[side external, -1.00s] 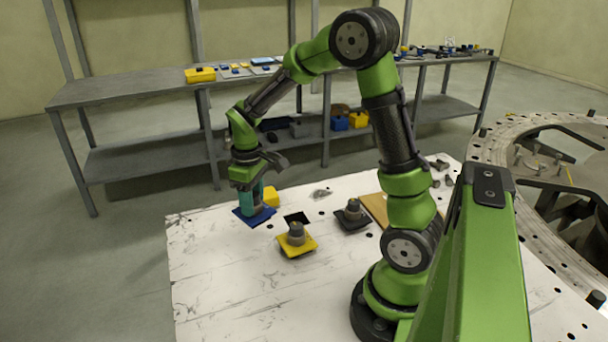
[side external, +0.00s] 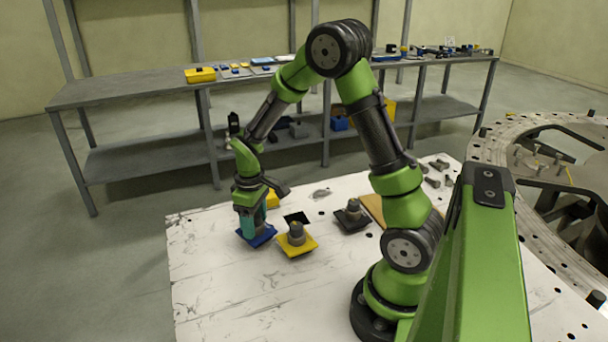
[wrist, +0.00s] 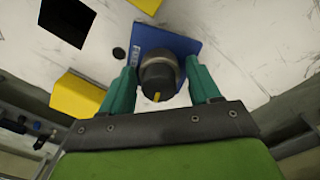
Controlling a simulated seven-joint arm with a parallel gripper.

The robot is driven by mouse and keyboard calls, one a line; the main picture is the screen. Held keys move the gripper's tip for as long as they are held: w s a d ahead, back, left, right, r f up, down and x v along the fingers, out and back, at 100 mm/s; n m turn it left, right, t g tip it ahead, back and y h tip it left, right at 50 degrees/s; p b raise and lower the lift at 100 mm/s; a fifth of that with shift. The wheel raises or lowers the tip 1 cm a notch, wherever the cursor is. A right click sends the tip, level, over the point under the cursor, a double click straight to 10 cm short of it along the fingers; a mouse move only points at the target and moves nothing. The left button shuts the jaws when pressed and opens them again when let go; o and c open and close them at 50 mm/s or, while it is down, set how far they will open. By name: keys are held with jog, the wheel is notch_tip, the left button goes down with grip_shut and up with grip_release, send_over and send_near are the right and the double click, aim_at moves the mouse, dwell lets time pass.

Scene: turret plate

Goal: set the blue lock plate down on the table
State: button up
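The blue lock plate (side external: 263,240) is a square blue plate with a dark round knob and a grey collar. It is at the left part of the white table, low over it or touching it; I cannot tell which. My gripper (side external: 253,226) is above it, pointing down. In the wrist view, the teal fingers of my gripper (wrist: 163,78) stand on both sides of the knob, close against it, and the blue plate (wrist: 150,38) shows beyond. The fingers partly hide the plate in the side view.
A yellow plate with a knob (side external: 298,248) stands close to the right of the blue plate. A dark plate with a knob (side external: 351,219) is farther right. A square black opening (side external: 297,218) and a yellow block (side external: 272,199) lie behind. The white table's front left (side external: 220,295) is clear.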

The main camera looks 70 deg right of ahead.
jog(key=shift+o, duration=0.6)
notch_tip(320, 180, up, 11)
jog(key=s+a+r+m+t+y, duration=0.2)
jog(key=s+a+r+m+t, duration=0.3)
jog(key=s+a+r, duration=0.5)
jog(key=s+a+t, duration=0.2)
jog(key=shift+s+a, duration=0.2)
jog(key=shift+a, duration=0.2)
